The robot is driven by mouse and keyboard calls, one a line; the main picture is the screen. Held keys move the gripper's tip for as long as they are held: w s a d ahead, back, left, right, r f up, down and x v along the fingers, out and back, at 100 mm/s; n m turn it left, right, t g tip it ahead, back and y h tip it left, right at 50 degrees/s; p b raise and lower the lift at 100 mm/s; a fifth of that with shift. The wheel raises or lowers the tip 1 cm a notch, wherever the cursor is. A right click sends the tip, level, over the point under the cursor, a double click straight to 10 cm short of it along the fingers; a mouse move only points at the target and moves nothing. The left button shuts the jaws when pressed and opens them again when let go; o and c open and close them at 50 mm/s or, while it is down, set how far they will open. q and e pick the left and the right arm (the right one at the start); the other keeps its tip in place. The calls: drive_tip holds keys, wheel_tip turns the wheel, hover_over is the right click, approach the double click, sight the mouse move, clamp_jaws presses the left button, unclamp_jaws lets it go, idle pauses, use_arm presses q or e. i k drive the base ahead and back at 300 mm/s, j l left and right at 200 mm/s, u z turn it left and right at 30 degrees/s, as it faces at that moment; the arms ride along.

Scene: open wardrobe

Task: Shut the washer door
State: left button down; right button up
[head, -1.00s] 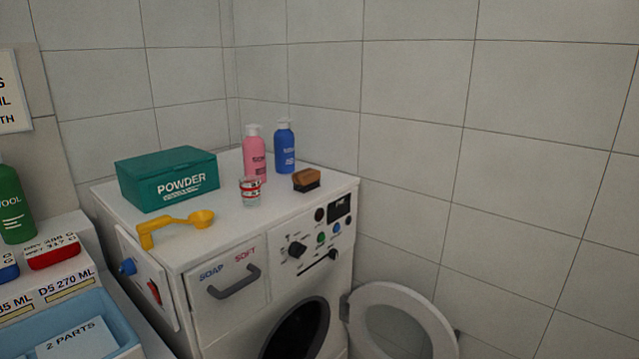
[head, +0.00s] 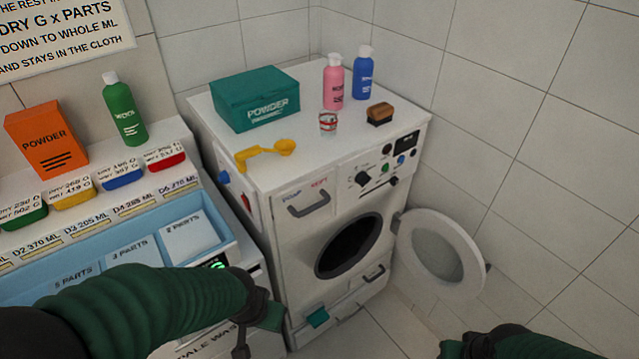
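The washer (head: 300,240) is a white front-loader standing against the tiled wall. Its round door (head: 416,240), a white ring with a glass centre, hangs wide open to the right of the dark drum opening (head: 349,246). A dark latch piece shows on the door's right edge. My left gripper (head: 262,325) is in front of the washer's lower left corner, apart from the door; its fingers are too unclear to tell open or shut. My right gripper (head: 462,346) is at the bottom edge, below the door, mostly cut off by the frame.
On the washer top are a powder box (head: 256,97), yellow scoop (head: 266,152), small glass (head: 328,123), pink bottle (head: 333,82), blue bottle (head: 363,73) and brush (head: 380,113). A blue tray (head: 215,213) stands left. The tiled wall (head: 540,140) is close behind the door.

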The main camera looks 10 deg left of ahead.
sight(402, 226)
drive_tip(key=i+l+z, duration=0.1)
drive_tip(key=i+l, duration=0.2)
drive_tip(key=l, duration=0.15)
drive_tip(key=i+l+z, duration=0.1)
drive_tip(key=i+l, duration=0.25)
drive_tip(key=l, duration=0.1)
